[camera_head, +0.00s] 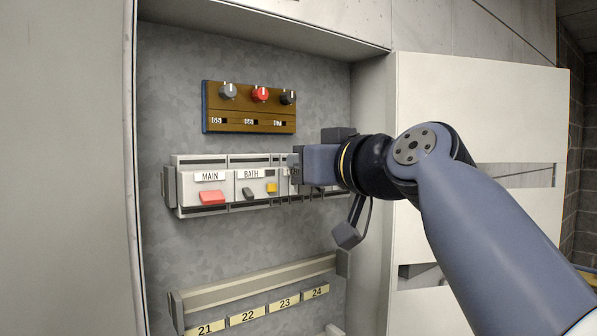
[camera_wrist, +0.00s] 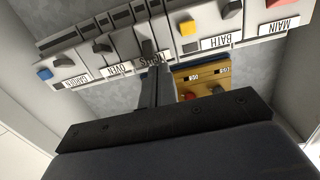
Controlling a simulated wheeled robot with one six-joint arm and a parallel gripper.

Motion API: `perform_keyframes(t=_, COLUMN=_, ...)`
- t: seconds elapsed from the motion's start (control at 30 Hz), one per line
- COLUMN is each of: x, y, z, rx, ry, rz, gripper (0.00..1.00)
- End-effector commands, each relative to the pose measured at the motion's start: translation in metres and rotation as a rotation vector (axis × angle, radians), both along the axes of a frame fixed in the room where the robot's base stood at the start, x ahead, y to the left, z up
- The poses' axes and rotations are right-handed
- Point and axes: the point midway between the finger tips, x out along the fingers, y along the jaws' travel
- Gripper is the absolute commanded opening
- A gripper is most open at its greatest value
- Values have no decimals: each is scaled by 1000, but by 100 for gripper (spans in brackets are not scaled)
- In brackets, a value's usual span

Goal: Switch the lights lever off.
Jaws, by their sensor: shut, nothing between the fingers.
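A breaker row (camera_head: 172,190) runs across the grey back panel of the cabinet. The breaker right of BATH has a partly hidden label (camera_wrist: 150,62) that seems to be the lights one; I cannot read it fully. Its dark lever (camera_wrist: 147,47) shows just beyond my fingertips in the wrist view; in the head view my gripper hides it. My gripper (camera_head: 297,172) is shut and empty, close in front of this breaker. Its fingers also show in the wrist view (camera_wrist: 157,82). I cannot tell whether they touch the lever or which position it is in.
MAIN has a red lever (camera_head: 212,197). BATH has a dark lever (camera_head: 249,193) and a yellow button (camera_head: 271,188). A brown knob panel (camera_head: 249,108) is above, a numbered rail (camera_head: 255,286) below.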

Motion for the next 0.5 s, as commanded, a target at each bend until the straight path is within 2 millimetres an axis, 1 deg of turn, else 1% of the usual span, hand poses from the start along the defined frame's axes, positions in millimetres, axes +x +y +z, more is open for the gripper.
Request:
perform_keyframes(t=0.03, x=3, y=0, z=-22, rx=-20, ry=35, rz=6, gripper=0)
perform_keyframes(t=0.5, x=2, y=-1, z=-25, rx=17, ry=-24, rz=5, gripper=0)
